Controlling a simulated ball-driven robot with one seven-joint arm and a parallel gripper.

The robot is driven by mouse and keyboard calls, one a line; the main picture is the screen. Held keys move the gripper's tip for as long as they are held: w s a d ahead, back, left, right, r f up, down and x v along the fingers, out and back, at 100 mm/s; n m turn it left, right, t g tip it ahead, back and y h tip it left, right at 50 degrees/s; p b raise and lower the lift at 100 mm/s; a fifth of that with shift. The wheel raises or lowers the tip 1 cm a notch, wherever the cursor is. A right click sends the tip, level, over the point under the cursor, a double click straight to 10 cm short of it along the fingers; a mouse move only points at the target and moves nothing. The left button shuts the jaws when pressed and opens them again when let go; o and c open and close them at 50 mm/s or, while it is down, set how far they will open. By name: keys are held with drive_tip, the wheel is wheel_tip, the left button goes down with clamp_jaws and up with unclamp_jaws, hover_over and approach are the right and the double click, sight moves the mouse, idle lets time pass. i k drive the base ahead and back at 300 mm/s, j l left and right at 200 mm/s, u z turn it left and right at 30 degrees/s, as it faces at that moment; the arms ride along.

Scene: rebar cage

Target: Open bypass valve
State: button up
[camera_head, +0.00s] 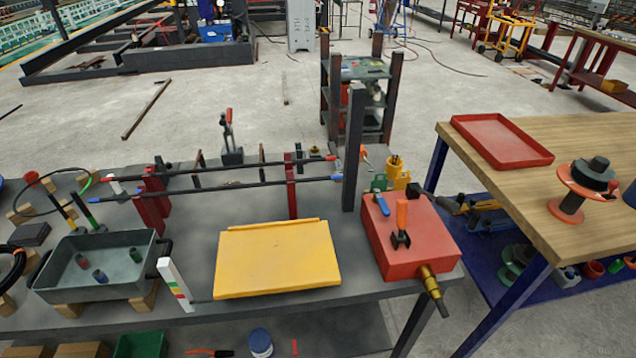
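A red box (408,240) sits at the right end of the grey bench. On its top are a small blue lever (381,204) and an upright orange handle (402,213) with a dark fork-shaped base. A brass fitting (433,285) sticks out of its front right side and slopes down past the bench edge. No label shows which of these parts is the bypass valve, and I cannot tell whether it is open or closed. My gripper is not in view.
A yellow panel (277,262) lies left of the red box. A dark post (354,150) stands behind it, beside red-tipped rods (235,186) on red supports. A grey tray (97,268) is at left. A wooden-topped table (520,190) stands at right. Open floor (240,95) lies behind.

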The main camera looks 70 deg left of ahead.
sight(383, 205)
drive_tip(key=u, duration=1.35)
